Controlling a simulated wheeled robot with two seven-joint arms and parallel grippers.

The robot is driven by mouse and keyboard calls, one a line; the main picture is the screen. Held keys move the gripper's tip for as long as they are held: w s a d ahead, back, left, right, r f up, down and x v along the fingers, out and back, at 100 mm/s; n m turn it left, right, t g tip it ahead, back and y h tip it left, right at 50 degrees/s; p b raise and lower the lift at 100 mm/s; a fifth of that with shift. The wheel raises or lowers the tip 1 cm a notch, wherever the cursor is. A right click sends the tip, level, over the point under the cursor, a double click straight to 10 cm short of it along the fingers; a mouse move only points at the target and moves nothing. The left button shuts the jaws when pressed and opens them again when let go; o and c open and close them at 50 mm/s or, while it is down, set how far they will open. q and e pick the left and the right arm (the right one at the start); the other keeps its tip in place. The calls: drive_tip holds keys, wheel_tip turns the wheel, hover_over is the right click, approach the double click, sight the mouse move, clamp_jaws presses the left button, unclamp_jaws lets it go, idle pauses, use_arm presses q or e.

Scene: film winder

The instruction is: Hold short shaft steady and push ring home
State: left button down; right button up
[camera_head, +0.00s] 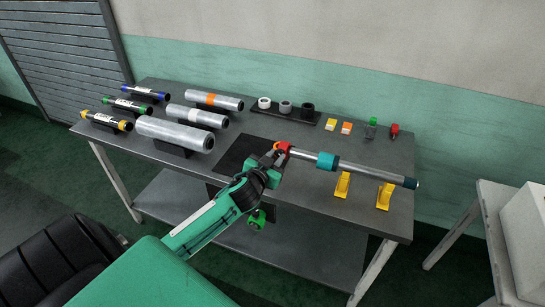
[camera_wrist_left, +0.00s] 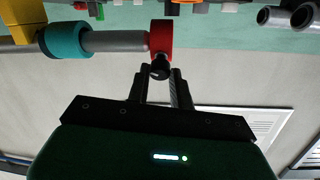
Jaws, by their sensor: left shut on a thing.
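A grey shaft (camera_head: 360,172) lies over two yellow stands (camera_head: 342,186) (camera_head: 384,197) at the right of the table; I cannot tell for sure whether it rests in them. A teal ring (camera_head: 326,161) is around the shaft, and it also shows in the left wrist view (camera_wrist_left: 64,40). A red collar (camera_head: 282,148) is at the shaft's left end. In the left wrist view a black knob (camera_wrist_left: 160,70) sticks out from the red collar (camera_wrist_left: 161,38). My left gripper (camera_head: 272,160) is shut on this knob. My right gripper is not in view.
Several rollers on black cradles fill the table's left half, such as a large silver one (camera_head: 175,134). A black rack (camera_head: 286,115) with three rings, yellow and orange blocks (camera_head: 346,128), and green and red small items (camera_head: 394,131) stand along the back. A side table (camera_head: 500,215) is at right.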

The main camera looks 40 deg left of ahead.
use_arm(q)
drive_tip(key=shift+w+d, duration=0.15)
drive_tip(key=shift+d, duration=0.5)
drive_tip(key=shift+w+d, duration=0.2)
drive_tip(key=shift+d, duration=0.55)
drive_tip(key=shift+w+d, duration=0.15)
drive_tip(key=shift+d, duration=0.55)
drive_tip(key=shift+d, duration=0.25)
drive_tip(key=c, duration=1.1)
unclamp_jaws()
drive_tip(key=shift+c, duration=0.2)
